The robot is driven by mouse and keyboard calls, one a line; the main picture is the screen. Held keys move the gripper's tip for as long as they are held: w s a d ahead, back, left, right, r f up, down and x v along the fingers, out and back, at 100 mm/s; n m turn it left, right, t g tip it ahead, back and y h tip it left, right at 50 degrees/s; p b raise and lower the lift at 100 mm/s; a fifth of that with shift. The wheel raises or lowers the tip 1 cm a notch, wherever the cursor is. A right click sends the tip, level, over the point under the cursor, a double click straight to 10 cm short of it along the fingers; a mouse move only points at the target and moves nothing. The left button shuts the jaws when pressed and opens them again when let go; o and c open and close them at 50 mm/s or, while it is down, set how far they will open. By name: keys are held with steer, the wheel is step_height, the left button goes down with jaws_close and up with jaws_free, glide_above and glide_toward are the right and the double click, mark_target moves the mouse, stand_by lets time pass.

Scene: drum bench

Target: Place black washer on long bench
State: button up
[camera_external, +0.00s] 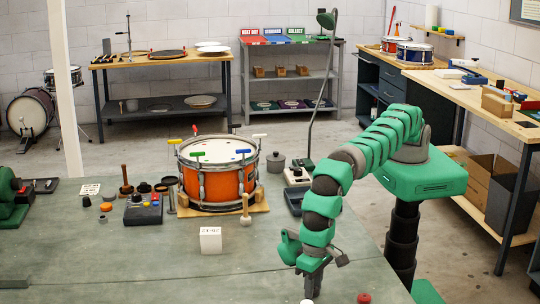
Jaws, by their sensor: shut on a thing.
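My gripper (312,284) points down over the front of the green-topped bench (300,262), near the bottom edge of the view. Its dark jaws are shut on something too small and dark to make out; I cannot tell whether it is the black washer. Several small black round pieces stand at the left of this bench, one black piece (86,201) among them; none is clearly a washer. A long wood-topped bench (455,92) runs along the right wall, behind my arm. I cannot tell which bench the task calls the long bench.
An orange drum (216,180) stands mid-bench on a wooden base. A white block (210,240) stands in front of it. A red piece (364,298) lies right of my gripper. A lamp (310,110) rises behind. The bench's front left is clear.

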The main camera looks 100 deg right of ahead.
steer(key=shift+f, duration=0.1)
steer(key=o, duration=0.9)
steer(key=shift+o, duration=0.2)
step_height(320, 180, up, 12)
steer(key=p, duration=0.7)
